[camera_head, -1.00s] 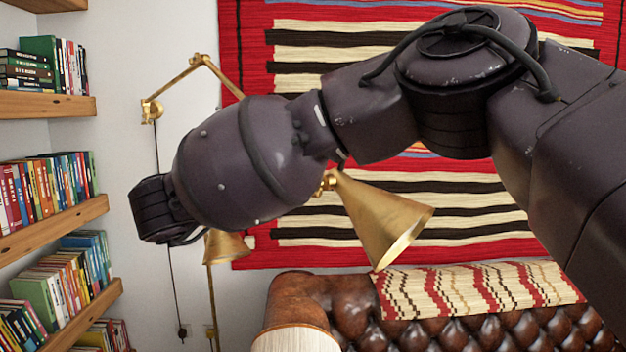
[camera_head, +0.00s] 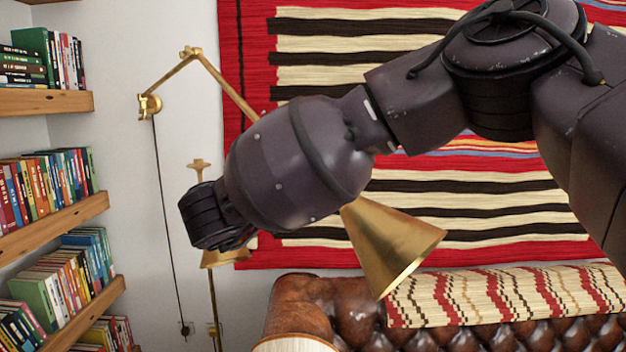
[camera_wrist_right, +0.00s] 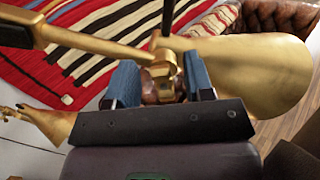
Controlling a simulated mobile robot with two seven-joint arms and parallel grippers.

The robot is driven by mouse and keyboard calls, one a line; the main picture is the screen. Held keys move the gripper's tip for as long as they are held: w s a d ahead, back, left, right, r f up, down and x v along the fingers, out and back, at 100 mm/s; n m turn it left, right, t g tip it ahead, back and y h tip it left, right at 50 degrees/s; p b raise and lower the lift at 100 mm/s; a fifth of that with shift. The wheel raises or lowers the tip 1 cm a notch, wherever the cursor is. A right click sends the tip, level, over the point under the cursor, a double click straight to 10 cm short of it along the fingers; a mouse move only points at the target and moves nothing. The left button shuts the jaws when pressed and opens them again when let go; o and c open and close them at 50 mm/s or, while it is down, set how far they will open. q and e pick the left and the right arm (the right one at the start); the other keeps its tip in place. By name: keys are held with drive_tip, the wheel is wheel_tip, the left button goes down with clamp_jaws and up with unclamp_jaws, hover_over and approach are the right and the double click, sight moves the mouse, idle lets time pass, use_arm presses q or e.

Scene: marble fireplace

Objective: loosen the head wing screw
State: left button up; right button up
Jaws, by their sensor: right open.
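A brass wall lamp has a jointed arm (camera_head: 225,85) and a cone-shaped head (camera_head: 393,247) that hangs tilted, opening down and right. Its joint is hidden behind my right arm in the head view. In the right wrist view, my right gripper (camera_wrist_right: 160,74) is open, with its blue fingers on either side of the brass head joint (camera_wrist_right: 163,68). The lamp head (camera_wrist_right: 250,72) extends to the right. A reddish-brown shape shows between the fingers below the joint. I cannot make out the wing screw clearly. My left gripper is not in view.
A brass floor lamp (camera_head: 213,285) stands behind my arm. Bookshelves (camera_head: 60,230) fill the left side. A brown leather sofa (camera_head: 345,305) with a woven throw (camera_head: 500,292) is below, and a striped rug (camera_head: 330,60) hangs on the wall.

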drive_tip(key=shift+w+d, duration=0.1)
drive_tip(key=shift+d, duration=0.05)
drive_tip(key=shift+c, duration=0.3)
clamp_jaws()
